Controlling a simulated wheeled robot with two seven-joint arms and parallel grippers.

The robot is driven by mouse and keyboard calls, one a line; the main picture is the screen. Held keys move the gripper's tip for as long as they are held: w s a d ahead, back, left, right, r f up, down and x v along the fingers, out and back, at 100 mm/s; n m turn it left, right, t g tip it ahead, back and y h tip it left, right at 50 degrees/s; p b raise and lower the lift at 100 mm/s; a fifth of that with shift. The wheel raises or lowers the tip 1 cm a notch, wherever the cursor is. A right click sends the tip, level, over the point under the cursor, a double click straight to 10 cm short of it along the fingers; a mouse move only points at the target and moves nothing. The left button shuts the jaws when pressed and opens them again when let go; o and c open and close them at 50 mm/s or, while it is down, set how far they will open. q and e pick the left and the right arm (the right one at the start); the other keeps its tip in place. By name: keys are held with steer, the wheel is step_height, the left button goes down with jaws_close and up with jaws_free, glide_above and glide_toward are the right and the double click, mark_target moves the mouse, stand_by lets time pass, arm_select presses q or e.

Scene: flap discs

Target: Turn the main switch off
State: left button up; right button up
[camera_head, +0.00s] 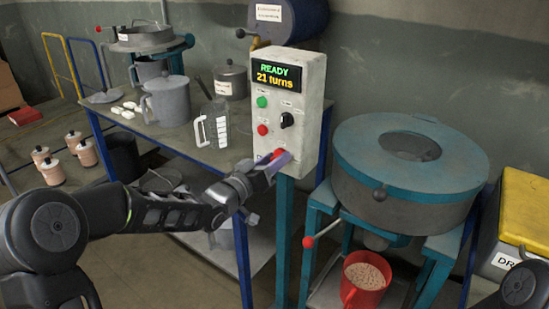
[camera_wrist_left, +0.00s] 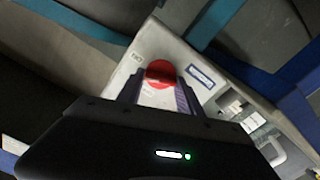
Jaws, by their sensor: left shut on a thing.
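The control box (camera_head: 311,100) stands on a teal post and its display (camera_head: 277,75) reads "READY 21 turns". The main switch, a red knob (camera_head: 280,153), is low on the front of the box. It also shows as a red disc between the fingers in the left wrist view (camera_wrist_left: 160,71). My left gripper (camera_head: 273,163) reaches up to it from the left and is shut on the knob, covering part of it. The knob's exact angle is hard to tell. My right gripper is out of view.
A green button (camera_head: 262,102), a red button (camera_head: 263,130) and a black selector (camera_head: 287,119) sit above the switch. A bench (camera_head: 185,132) with jugs stands to the left. A round teal-lidded machine (camera_head: 360,150) and a red bucket (camera_head: 365,297) are on the right.

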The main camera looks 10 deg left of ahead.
arm_select(q)
steer(key=shift+a+f+n+p, duration=0.15)
steer(key=shift+n+p, duration=1.2)
steer(key=shift+n, duration=1.95)
steer(key=shift+f+n+p, duration=0.1)
steer(key=shift+n+p, duration=1.25)
steer(key=shift+n, duration=1.95)
steer(key=o, duration=1.4)
steer(key=shift+c, duration=0.2)
steer(key=v, duration=0.8)
